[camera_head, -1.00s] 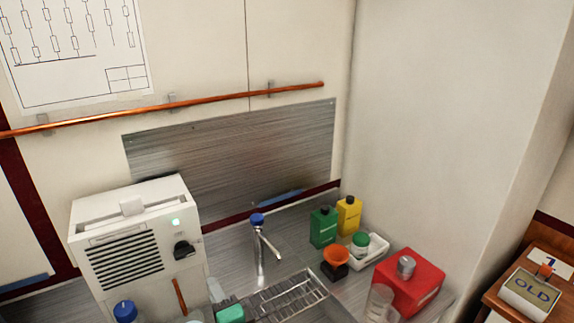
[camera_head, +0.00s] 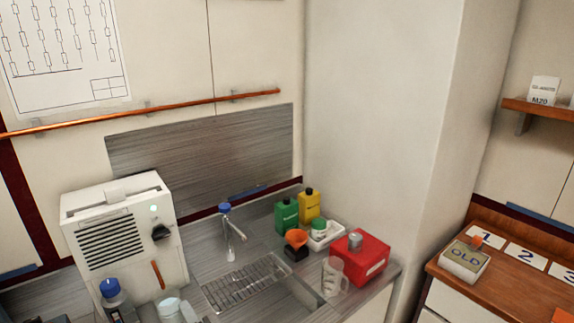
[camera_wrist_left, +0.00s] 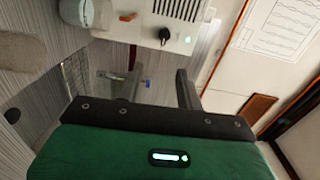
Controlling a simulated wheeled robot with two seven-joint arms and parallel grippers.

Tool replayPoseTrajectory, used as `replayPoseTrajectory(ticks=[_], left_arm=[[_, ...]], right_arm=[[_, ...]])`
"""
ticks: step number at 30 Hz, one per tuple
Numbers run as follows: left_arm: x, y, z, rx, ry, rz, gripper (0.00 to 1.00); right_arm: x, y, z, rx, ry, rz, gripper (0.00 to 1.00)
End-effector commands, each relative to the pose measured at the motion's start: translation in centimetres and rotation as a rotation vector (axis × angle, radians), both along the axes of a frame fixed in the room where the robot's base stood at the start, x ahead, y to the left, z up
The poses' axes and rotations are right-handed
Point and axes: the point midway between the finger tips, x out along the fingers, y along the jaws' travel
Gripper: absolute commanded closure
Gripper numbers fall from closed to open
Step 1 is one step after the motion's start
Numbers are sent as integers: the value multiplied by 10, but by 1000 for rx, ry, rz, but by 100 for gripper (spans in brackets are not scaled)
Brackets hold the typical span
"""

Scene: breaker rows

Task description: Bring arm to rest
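My left gripper (camera_wrist_left: 158,77) shows in the left wrist view, with its green body at the bottom and its two dark fingers apart. Nothing is held between the fingers. Behind them are the grey counter and the white machine (camera_wrist_left: 168,22), which appears tilted in this view. My right gripper is in neither view.
Bottles, an orange funnel (camera_head: 296,238) and a red container (camera_head: 360,257) crowd the counter's right.

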Motion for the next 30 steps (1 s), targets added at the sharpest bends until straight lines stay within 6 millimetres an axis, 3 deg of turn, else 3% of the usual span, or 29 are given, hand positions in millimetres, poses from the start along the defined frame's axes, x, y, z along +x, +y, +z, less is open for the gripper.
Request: replayPoseTrajectory(ticks=[14, 22, 30], left_arm=[[-41, 38, -74, -388, 105, 52, 64], [-97, 55, -133, -769, 234, 139, 64], [-158, 52, -167, -1099, 380, 237, 64]], right_arm=[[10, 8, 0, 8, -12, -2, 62], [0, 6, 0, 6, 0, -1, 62], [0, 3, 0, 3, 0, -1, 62]])
